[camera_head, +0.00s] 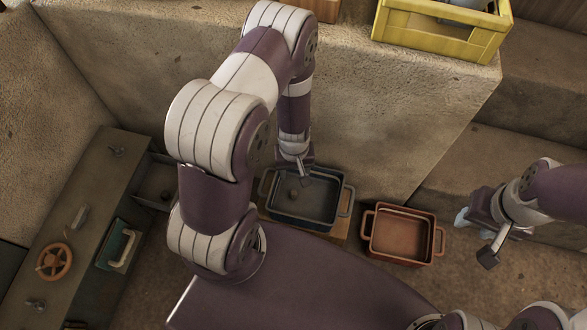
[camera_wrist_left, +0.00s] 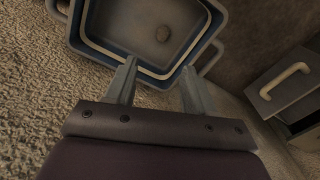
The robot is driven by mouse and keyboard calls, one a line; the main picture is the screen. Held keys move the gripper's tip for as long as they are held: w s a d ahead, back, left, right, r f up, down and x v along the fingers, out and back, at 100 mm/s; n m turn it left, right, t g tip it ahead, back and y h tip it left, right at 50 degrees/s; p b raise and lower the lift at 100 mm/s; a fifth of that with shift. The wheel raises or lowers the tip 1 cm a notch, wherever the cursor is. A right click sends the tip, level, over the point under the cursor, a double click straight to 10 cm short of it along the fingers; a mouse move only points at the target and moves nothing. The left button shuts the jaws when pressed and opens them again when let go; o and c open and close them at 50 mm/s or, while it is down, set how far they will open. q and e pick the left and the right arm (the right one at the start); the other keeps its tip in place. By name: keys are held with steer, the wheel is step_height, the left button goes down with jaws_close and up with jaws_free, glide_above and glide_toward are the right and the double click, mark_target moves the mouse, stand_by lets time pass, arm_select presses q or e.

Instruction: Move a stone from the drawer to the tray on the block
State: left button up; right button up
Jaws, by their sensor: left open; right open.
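A dark blue tray (camera_head: 335,207) with side handles stands on a wooden block (camera_head: 337,233) against the wall. My right gripper (camera_head: 487,250) is open and empty at right.
A reddish-brown tray (camera_head: 403,235) stands on the floor right of the block. A yellow crate (camera_head: 440,30) sits on the ledge above. The cabinet (camera_head: 70,235) at left carries a red valve wheel (camera_head: 54,262) and handles.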

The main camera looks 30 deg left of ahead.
arm_select(q)
step_height(320, 180, up, 14)
steer(key=w+d+m, duration=0.1)
steer(key=d+m, duration=0.1)
steer(key=m, duration=0.2)
steer(key=s+r+m+t, duration=0.1)
steer(key=s+r+m, duration=0.2)
steer(key=r, duration=0.6)
steer(key=s+d, duration=0.1)
steer(key=s, duration=0.1)
steer(key=shift+s+r, duration=0.35)
steer(key=shift+s, duration=0.05)
